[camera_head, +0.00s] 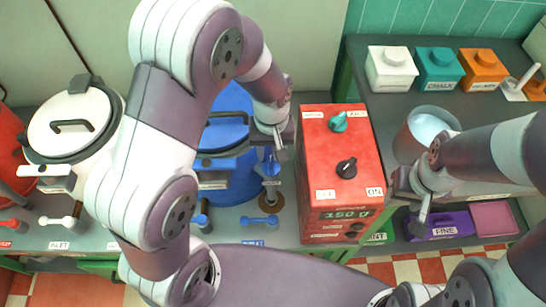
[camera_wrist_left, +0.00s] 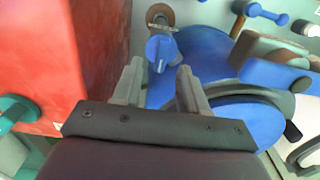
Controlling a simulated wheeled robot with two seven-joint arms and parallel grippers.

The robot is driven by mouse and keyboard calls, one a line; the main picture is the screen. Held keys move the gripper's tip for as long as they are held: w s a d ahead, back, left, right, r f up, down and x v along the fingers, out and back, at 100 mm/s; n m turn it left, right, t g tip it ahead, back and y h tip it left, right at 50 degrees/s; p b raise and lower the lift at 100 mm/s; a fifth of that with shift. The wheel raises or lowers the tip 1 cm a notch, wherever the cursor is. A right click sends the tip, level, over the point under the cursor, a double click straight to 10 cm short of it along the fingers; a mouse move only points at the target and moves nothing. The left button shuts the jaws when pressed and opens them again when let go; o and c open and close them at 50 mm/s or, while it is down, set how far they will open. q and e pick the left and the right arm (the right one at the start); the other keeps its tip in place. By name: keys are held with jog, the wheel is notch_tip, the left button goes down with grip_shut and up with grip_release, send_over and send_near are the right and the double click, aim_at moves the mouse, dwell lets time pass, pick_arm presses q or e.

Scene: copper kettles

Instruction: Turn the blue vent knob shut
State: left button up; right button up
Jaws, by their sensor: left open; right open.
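The blue vent knob (camera_head: 268,163) stands beside the blue kettle (camera_head: 236,180), above a round brown base. My left gripper (camera_head: 277,150) is over it, pointing down, and partly hides it. In the left wrist view, the knob (camera_wrist_left: 161,50) shows just beyond the open fingertips (camera_wrist_left: 160,72), roughly in line with the gap. The fingers look empty, and I cannot tell whether they touch the knob. My right gripper (camera_head: 408,205) is open and empty, right of the red box.
The red box (camera_head: 340,170) with teal and black knobs stands close right of my left gripper. A white kettle (camera_head: 72,125) is at the left. A metal pot (camera_head: 425,130) and lidded canisters (camera_head: 438,68) are at the right.

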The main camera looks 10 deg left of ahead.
aim_at(271, 162)
pick_arm(q)
notch_tip(271, 162, down, 3)
jog(key=shift+s+a+f, duration=0.1)
jog(key=shift+f, duration=0.05)
jog(key=shift+s+f, duration=0.1)
jog(key=shift+f, duration=0.45)
grip_shut()
